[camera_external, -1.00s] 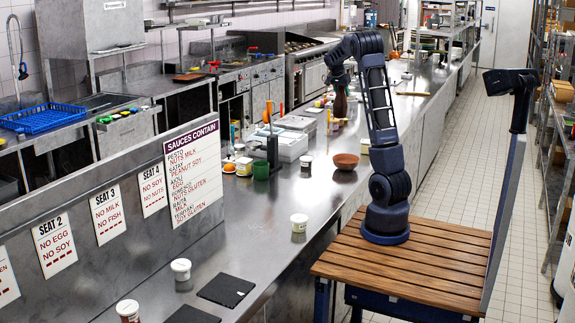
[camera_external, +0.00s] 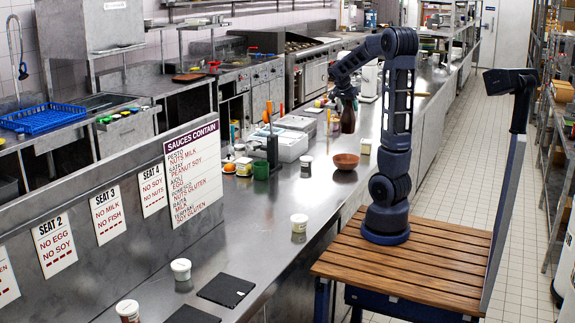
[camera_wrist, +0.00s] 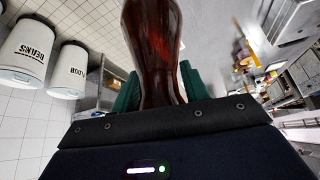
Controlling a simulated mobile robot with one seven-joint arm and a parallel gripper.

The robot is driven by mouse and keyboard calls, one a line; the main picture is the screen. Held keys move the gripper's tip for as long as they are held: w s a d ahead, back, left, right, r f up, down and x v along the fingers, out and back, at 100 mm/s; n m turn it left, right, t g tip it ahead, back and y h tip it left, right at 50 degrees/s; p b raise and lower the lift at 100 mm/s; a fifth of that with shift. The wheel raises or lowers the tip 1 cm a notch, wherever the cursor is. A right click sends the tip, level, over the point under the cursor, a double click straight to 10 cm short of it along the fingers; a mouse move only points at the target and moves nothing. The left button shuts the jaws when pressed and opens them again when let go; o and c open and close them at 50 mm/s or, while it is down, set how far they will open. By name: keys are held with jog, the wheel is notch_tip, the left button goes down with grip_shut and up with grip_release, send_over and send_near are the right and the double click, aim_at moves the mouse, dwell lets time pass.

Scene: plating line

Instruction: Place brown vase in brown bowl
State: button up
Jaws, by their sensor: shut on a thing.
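The brown vase (camera_external: 348,120) is held in my gripper (camera_external: 347,98) above the steel counter, left of my arm. In the wrist view the glossy dark brown vase (camera_wrist: 155,50) stands between the two green fingers of my gripper (camera_wrist: 157,88), which are shut on its narrower part. The brown bowl (camera_external: 345,161) sits on the counter near its right edge, in front of the vase in the external view. It looks empty. The vase is apart from the bowl, appearing above and behind it. The bowl is not in the wrist view.
A small jar (camera_external: 305,161) stands left of the bowl and another pale jar (camera_external: 365,146) right of it. The counter (camera_external: 265,225) in front of the bowl is mostly clear.

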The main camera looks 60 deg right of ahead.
aim_at(343, 127)
notch_tip(343, 127, down, 18)
dwell(0.6)
jog(key=shift+f, duration=0.15)
jog(key=o, duration=1.5)
jog(key=shift+c, duration=0.2)
jog(key=v, duration=1.2)
jog(key=shift+r, duration=0.25)
jog(key=s+a+r+n+t+y, duration=0.2)
jog(key=a+n, duration=0.5)
jog(key=a, duration=0.5)
jog(key=s+a+r+n+t+y, duration=0.2)
jog(key=s+a+n, duration=0.3)
jog(key=a, duration=0.8)
jog(key=s+a+r+n+t+y, duration=0.1)
jog(key=s+a+r+n+t, duration=0.1)
jog(key=a+n, duration=0.6)
jog(key=s+a+r, duration=0.1)
jog(key=a, duration=0.3)
jog(key=shift+s+a+n+y, duration=0.3)
jog(key=shift+s+a+y, duration=0.05)
jog(key=shift+s+y, duration=0.05)
